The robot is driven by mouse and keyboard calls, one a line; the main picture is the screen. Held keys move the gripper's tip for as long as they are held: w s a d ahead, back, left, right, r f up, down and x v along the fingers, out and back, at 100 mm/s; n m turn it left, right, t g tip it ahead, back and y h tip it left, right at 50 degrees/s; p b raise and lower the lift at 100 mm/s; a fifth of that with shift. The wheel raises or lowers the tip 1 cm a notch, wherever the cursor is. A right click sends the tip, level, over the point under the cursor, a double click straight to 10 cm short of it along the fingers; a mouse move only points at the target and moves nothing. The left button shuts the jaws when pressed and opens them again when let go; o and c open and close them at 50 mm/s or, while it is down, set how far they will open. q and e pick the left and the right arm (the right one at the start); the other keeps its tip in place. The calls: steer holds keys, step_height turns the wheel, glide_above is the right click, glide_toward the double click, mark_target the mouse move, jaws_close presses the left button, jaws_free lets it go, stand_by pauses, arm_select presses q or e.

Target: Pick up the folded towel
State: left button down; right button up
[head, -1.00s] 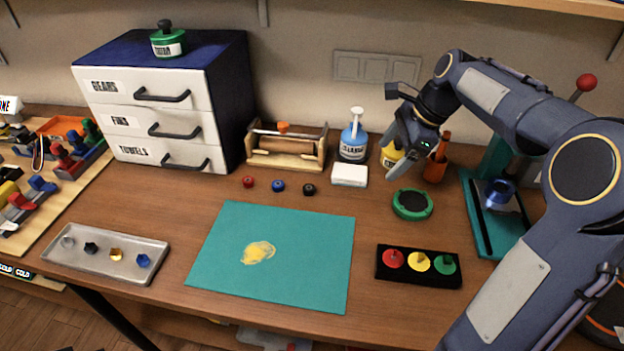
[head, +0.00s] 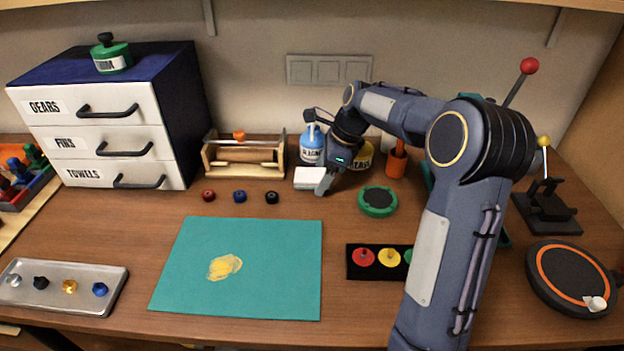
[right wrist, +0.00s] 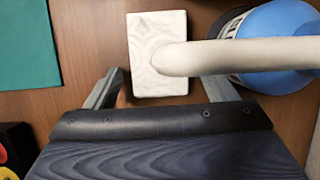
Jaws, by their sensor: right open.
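The folded towel (head: 309,177) is a small white block lying flat on the table in front of the blue-and-white pump bottle (head: 312,150). In the right wrist view the towel (right wrist: 147,83) is seen from above, partly covered by the bottle's pale spout (right wrist: 230,57). My right gripper (head: 323,186) is at the towel's right side in the head view, pointing down. In the right wrist view its two fingers are spread, one on each side of the towel's near end, and hold nothing. Whether they touch it I cannot tell. My left gripper is out of view.
The bottle stands close behind the towel. A yellow container (head: 366,155), an orange cup (head: 397,160) and a green round pad (head: 378,201) are to the right. A wooden roller holder (head: 244,160) is left. Small knobs (head: 240,196) and a teal mat (head: 240,290) lie in front.

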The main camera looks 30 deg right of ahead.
steer(key=c, duration=1.1)
steer(key=shift+o, duration=0.2)
steer(key=shift+r, duration=0.15)
steer(key=shift+r, duration=0.6)
steer(key=s+a+r+p, duration=0.1)
steer(key=s+a+r, duration=0.6)
steer(key=s+r, duration=0.4)
steer(key=shift+s+a+r, duration=0.2)
steer(key=shift+s+r, duration=0.1)
steer(key=shift+s, duration=0.15)
